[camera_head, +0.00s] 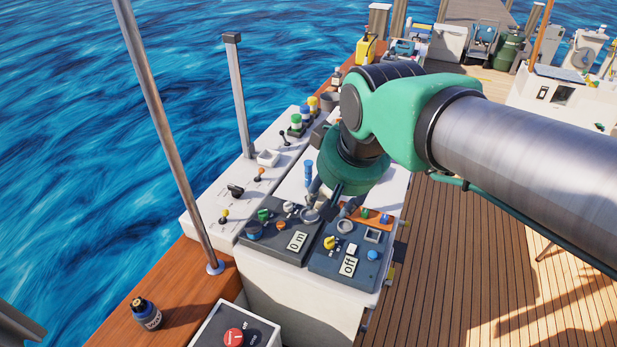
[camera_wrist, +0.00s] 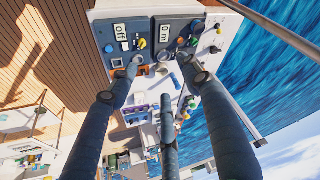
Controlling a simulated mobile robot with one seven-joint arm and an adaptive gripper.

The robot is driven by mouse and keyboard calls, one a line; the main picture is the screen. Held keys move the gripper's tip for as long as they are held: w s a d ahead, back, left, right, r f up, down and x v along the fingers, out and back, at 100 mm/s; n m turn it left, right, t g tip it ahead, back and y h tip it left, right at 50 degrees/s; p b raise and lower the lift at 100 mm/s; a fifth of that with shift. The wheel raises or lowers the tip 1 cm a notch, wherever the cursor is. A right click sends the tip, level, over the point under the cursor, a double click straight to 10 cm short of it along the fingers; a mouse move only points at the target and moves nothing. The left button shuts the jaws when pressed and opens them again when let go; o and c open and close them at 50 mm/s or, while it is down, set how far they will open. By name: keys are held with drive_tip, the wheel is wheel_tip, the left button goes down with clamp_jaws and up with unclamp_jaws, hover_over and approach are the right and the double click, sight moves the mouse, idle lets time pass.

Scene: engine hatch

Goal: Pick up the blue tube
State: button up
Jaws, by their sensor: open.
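A slim blue tube (camera_head: 308,172) stands upright on the white console, just left of my gripper in the head view. In the wrist view a small blue cylinder (camera_wrist: 176,81), apparently the same tube, shows between the fingers, nearer the right one. My gripper (camera_head: 329,214) is open, its fingers spread and pointing down over the near end of the console. In the wrist view my gripper (camera_wrist: 162,62) has nothing between its fingertips that I can see held. Whether any finger touches the panels is unclear. The arm hides part of the console behind.
Two dark panels, one marked "0 m" (camera_head: 283,232) and one "off" (camera_head: 346,265), lie under the fingers with raised knobs. A metal pole (camera_head: 172,139) rises at the left.

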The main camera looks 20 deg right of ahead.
drive_tip(key=w+d+r+g+p, duration=0.1)
drive_tip(key=w, duration=0.7)
drive_tip(key=w+d+r+p, duration=0.1)
drive_tip(key=w+d, duration=0.1)
drive_tip(key=w, duration=0.6)
drive_tip(key=m+g+p, duration=0.2)
drive_tip(key=g+p, duration=0.2)
drive_tip(key=p, duration=0.1)
hover_over(308, 169)
drive_tip(key=w, duration=0.2)
drive_tip(key=f, duration=3)
drive_tip(key=shift+s+d, duration=0.25)
drive_tip(key=shift+d, duration=0.1)
drive_tip(key=shift+f, duration=0.2)
drive_tip(key=shift+f, duration=4.3)
